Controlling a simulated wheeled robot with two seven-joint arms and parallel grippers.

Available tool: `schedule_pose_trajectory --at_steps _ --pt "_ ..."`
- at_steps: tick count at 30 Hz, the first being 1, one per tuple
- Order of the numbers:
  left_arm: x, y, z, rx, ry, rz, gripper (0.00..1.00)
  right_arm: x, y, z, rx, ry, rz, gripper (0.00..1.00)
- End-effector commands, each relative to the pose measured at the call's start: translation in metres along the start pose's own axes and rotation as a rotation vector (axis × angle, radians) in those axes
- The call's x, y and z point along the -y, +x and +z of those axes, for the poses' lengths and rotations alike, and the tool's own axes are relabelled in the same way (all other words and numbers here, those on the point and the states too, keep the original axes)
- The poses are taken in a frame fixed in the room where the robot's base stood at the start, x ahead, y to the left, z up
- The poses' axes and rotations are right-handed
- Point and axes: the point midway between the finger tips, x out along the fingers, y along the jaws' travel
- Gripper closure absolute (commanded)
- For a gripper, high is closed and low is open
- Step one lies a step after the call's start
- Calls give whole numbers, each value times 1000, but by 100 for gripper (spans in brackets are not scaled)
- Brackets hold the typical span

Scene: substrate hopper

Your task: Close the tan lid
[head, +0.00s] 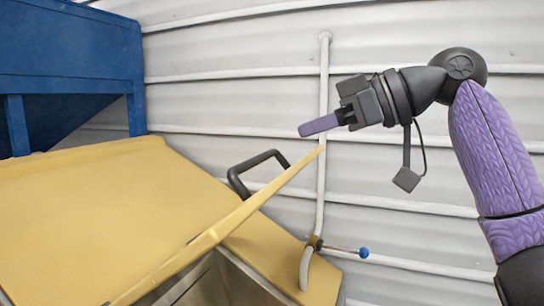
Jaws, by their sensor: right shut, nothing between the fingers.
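The tan lid (215,234) stands tilted open, seen nearly edge-on, rising from the lower left to a corner near the picture's middle. A black handle (245,172) shows behind its upper part. Below it is the metal hopper opening (208,285), partly visible. My right gripper (305,130) is shut and empty, with its purple fingers pointing left. It is just above the lid's upper corner; I cannot tell whether they touch. My left gripper is not in view.
A tan panel (85,190) fills the left. A blue structure (70,55) stands at the upper left. A pale pipe (322,90) runs down the corrugated wall to a valve with a blue-knobbed lever (363,252). Open space lies below my right gripper.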

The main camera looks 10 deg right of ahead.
Motion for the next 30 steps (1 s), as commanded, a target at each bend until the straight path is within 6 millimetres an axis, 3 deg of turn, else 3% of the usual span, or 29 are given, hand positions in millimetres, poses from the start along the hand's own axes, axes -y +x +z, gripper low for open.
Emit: schedule_pose_trajectory --at_steps 4,10,13,18,30 --pt "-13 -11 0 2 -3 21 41 0 33 -2 3 1 -3 100" --pt "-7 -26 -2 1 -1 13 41 0 76 -3 2 2 -2 100" --pt "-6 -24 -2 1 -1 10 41 -1 69 18 2 3 3 100" --pt "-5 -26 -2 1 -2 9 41 -1 63 34 1 3 1 100" --pt "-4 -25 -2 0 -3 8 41 0 62 38 -1 2 0 100"
